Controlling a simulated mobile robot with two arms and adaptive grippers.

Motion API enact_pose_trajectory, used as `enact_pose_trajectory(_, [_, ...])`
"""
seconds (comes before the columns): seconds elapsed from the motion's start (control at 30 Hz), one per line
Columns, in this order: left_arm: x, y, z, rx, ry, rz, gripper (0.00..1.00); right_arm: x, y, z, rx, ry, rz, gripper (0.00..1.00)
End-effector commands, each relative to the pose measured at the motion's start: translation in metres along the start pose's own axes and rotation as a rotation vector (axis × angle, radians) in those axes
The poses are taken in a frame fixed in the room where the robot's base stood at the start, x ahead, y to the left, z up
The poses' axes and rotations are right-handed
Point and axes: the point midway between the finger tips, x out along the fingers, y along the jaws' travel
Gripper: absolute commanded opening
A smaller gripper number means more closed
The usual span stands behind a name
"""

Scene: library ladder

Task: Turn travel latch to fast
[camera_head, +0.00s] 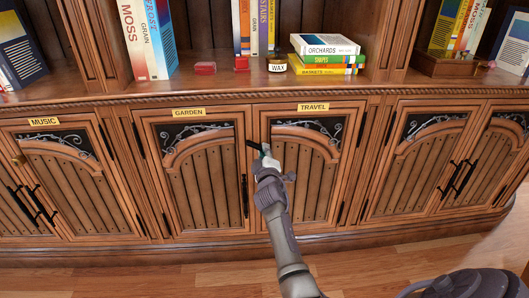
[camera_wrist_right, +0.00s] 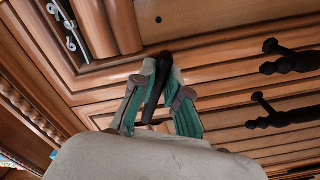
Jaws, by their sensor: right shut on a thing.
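The travel door (camera_head: 308,165), under a yellow TRAVEL label (camera_head: 299,107), is a wooden cabinet door beside the garden door (camera_head: 195,175). A small black travel latch (camera_head: 253,145) sits at the travel door's upper left edge, its visible end reaching left across the seam toward the garden door. My right gripper (camera_head: 264,151) is at this latch and hides part of it. In the right wrist view, the black latch (camera_wrist_right: 154,92) lies between the green-padded fingers of my right gripper (camera_wrist_right: 162,78), which is shut on it. My left gripper is out of view.
Black bar handles hang on the other doors, such as one (camera_head: 245,190) below the latch. The music door (camera_head: 60,180) is at the left. Books, small red boxes and a WAX tin (camera_head: 277,63) stand on the ledge above. The wooden floor (camera_head: 150,275) in front is clear.

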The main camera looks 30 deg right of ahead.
Motion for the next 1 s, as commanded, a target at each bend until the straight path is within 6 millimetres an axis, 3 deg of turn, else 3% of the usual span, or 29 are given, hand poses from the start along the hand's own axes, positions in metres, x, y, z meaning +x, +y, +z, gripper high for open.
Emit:
enact_pose_trajectory(0.5, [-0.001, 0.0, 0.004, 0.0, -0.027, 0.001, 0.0, 0.0, -0.001, 0.0, -0.408, 0.001, -0.001, 0.0])
enact_pose_trajectory(1.0, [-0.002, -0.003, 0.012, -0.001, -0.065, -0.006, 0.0, 0.0, -0.002, 0.0, -0.533, 0.001, -0.001, 0.0])
